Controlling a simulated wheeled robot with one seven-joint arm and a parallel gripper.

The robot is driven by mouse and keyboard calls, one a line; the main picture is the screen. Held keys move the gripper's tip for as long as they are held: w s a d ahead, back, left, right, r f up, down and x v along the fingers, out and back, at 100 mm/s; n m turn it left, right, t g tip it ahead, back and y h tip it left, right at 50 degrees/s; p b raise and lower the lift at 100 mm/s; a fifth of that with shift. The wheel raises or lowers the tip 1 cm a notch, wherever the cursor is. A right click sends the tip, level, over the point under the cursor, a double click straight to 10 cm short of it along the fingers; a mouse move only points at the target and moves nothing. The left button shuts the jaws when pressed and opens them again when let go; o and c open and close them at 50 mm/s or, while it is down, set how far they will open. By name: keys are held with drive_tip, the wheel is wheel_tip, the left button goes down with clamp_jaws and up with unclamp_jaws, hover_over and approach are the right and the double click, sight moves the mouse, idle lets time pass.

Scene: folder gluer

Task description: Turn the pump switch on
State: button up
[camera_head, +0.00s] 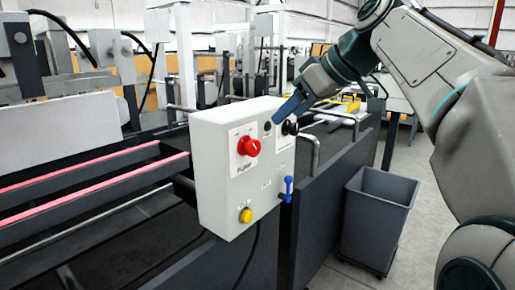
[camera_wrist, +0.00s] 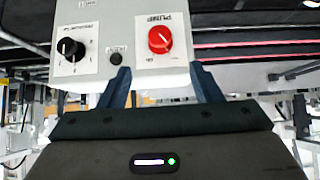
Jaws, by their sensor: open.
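The pump switch (camera_head: 248,146) is a red rotary knob on the front of a white control box (camera_head: 222,192), with a "PUMP" label below it. In the wrist view the picture is upside down; the red knob (camera_wrist: 160,40) shows above the gap between the fingertips, and its pointer line is slanted. My gripper (camera_head: 282,114) is in front of the box's upper right part, its blue fingers reaching towards the face. In the wrist view my gripper (camera_wrist: 162,78) is open and empty, its fingers apart. Whether a fingertip touches the box cannot be told.
A black dial (camera_wrist: 70,49) and a small black button (camera_wrist: 116,58) share the panel. A yellow button (camera_head: 246,215) is low on the box and a blue lever (camera_head: 288,188) is at its right edge. Metal handles (camera_head: 314,142) and a grey bin (camera_head: 378,215) stand to the right.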

sight(256, 144)
drive_tip(key=b+x, duration=0.1)
drive_tip(key=x, duration=1.1)
drive_tip(key=shift+w+a+f+b, duration=0.15)
drive_tip(key=shift+a+f+b, duration=0.1)
drive_tip(key=shift+f+b, duration=0.1)
drive_tip(key=shift+c, duration=0.4)
drive_tip(key=shift+r, duration=0.1)
drive_tip(key=c, duration=0.9)
